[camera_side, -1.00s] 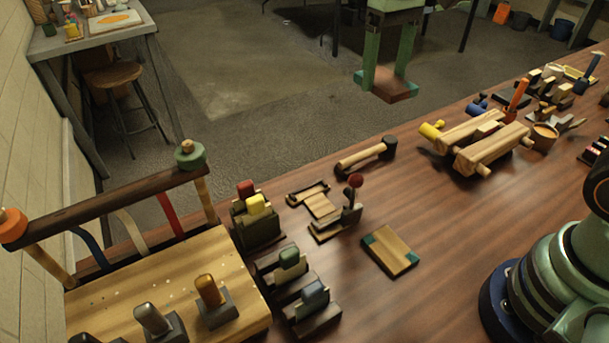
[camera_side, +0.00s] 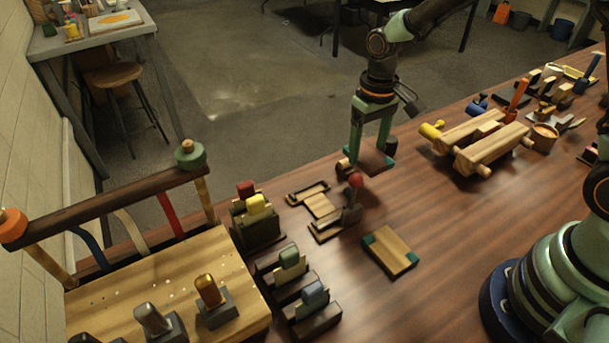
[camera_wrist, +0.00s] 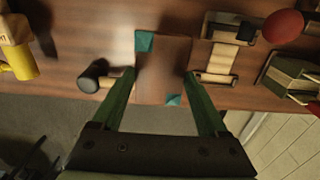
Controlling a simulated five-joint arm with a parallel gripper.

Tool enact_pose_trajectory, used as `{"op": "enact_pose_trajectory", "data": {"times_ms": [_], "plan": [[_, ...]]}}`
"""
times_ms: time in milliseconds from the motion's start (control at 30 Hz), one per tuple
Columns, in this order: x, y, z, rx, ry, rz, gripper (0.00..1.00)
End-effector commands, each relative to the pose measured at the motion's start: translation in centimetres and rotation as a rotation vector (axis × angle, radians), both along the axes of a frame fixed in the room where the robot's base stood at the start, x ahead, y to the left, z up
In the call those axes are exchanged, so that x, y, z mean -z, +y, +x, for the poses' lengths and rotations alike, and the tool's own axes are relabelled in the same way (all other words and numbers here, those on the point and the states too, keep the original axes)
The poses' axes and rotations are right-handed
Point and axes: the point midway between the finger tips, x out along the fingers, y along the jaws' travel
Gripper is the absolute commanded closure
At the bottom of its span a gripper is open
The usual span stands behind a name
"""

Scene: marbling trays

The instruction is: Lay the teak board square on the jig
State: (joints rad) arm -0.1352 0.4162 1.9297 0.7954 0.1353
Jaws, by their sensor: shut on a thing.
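My gripper (camera_side: 371,150) hangs fingers-down over the bench's back edge, shut on the teak board (camera_side: 374,162). In the wrist view the board (camera_wrist: 163,70) is reddish brown with teal at two opposite corners, held between my fingers (camera_wrist: 160,82). It appears to be above the bench, in front of the mallet. A flat pale wooden plate (camera_side: 391,250) with teal corners lies on the bench, nearer the camera. A fixture (camera_side: 326,232) with a red-knobbed lever stands to its left. I cannot tell for certain which of these is the jig.
The mallet (camera_side: 390,146) is partly hidden by my gripper; its head also shows in the wrist view (camera_wrist: 90,78). Small blocks in holders (camera_side: 290,262) and a wooden rack (camera_side: 190,262) stand left. A log-like wooden assembly (camera_side: 490,145) lies right.

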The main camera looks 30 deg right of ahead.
Motion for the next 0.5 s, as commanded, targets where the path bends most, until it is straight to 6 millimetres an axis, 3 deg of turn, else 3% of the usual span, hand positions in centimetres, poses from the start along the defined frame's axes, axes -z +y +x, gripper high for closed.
{"op": "enact_pose_trajectory", "data": {"times_ms": [200, 500], "plan": [[2.5, 4.9, 0.0, -0.007, 0.002, 0.0, 0.79], [4.0, 7.8, 0.0, -0.001, -0.001, 0.0, 0.79]]}}
